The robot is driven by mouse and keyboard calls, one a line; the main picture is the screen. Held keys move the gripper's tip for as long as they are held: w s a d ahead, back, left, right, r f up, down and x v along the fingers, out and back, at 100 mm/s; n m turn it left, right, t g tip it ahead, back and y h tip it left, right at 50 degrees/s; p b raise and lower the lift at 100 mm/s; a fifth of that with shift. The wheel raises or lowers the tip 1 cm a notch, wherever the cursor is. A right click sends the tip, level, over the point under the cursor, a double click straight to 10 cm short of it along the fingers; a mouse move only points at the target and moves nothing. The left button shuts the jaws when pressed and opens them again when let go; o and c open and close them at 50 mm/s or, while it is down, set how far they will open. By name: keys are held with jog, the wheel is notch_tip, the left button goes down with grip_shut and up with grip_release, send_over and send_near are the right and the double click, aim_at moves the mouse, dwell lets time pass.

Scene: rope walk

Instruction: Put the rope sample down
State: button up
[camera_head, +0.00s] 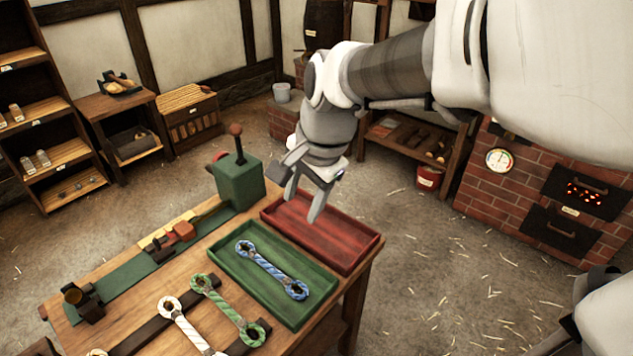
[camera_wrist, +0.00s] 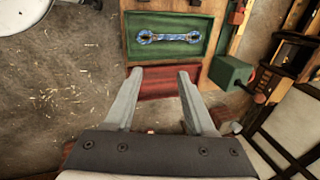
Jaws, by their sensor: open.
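A blue rope sample (camera_head: 271,270) with a ring at each end lies in the green tray (camera_head: 304,315) on the wooden bench. It also shows in the wrist view (camera_wrist: 168,37), lying lengthwise in the tray. My gripper (camera_head: 302,205) is above the red tray (camera_head: 345,262), which looks empty. In the wrist view my gripper (camera_wrist: 158,72) has its fingers apart with nothing between them. The blue sample is clear of the fingers.
A green rope sample (camera_head: 228,309) and a white one (camera_head: 183,323) lie on the bench left of the green tray. A green lever machine (camera_head: 238,183) stands behind. A brick stove (camera_head: 520,175) is at the right, with open floor (camera_head: 440,270) between.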

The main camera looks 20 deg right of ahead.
jog(key=s+d+r+n+t, duration=0.1)
jog(key=s+d+n, duration=0.1)
jog(key=s+n, duration=0.3)
jog(key=s+d+r+n+t+h, duration=0.1)
jog(key=s+n, duration=0.5)
jog(key=s, duration=0.1)
jog(key=shift+s+d+r+n+t+h, duration=0.2)
jog(key=shift+d+r+n+t+h, duration=0.1)
jog(key=shift+d+r, duration=0.1)
dwell(0.5)
